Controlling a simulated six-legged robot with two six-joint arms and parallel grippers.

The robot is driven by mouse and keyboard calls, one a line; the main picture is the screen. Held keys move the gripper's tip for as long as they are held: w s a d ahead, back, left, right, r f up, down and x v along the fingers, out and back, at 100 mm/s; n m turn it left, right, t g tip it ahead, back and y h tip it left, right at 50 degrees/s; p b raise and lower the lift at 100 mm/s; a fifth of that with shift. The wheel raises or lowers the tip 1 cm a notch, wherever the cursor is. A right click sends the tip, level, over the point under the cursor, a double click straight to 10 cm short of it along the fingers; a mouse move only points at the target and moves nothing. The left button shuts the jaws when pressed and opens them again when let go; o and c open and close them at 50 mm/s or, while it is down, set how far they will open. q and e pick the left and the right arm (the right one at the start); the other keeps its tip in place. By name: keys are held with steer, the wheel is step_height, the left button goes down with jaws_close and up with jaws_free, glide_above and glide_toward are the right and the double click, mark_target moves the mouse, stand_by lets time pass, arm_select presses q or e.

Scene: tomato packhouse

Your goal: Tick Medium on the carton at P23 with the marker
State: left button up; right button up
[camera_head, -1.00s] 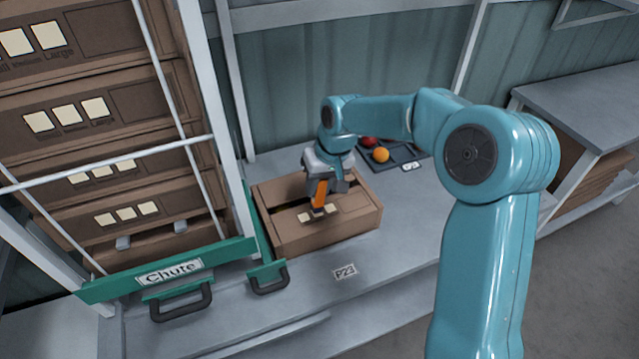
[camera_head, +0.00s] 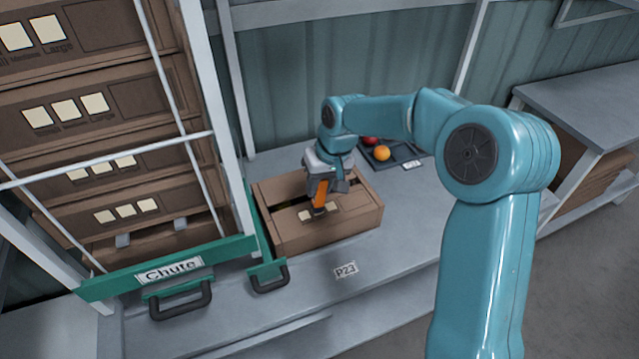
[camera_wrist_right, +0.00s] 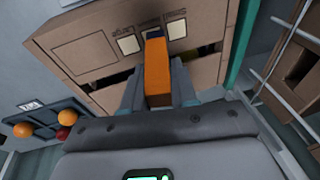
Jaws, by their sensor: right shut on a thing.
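The brown carton (camera_head: 325,237) stands on the bench behind the P23 label (camera_head: 345,270). Its panel carries a row of pale tick boxes, with print upside down in the right wrist view. My right gripper (camera_head: 326,181) is shut on the orange marker (camera_head: 320,194) and holds it tilted over this panel. In the right wrist view the marker (camera_wrist_right: 157,75) points at the middle box, the Medium one, and its dark tip covers most of that box. The outer boxes look blank. I cannot tell whether the tip touches or a mark lies under it. My left gripper is out of view.
A rack of stacked cartons (camera_head: 130,160) with a green Chute bar (camera_head: 170,270) stands close on the left. A dark tray (camera_head: 402,154) with red and orange tomatoes lies behind the carton to the right. The bench is clear right of the carton.

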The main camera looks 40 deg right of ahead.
steer(key=shift+f, duration=0.15)
steer(key=shift+w+d, duration=0.35)
steer(key=shift+d, duration=0.15)
stand_by(0.4)
steer(key=shift+s+a, duration=0.35)
steer(key=shift+a, duration=0.2)
stand_by(1.8)
steer(key=shift+w+a+p+v, duration=0.1)
steer(key=shift+w+p+v, duration=0.1)
steer(key=shift+p+v, duration=0.65)
steer(key=shift+w+a+p+v, duration=0.2)
steer(key=shift+p+v, duration=0.45)
steer(key=shift+v, duration=0.45)
steer(key=shift+w+a+p+v, duration=0.1)
steer(key=shift+w+p+v, duration=0.1)
steer(key=shift+p+v, duration=0.65)
steer(key=shift+r, duration=0.3)
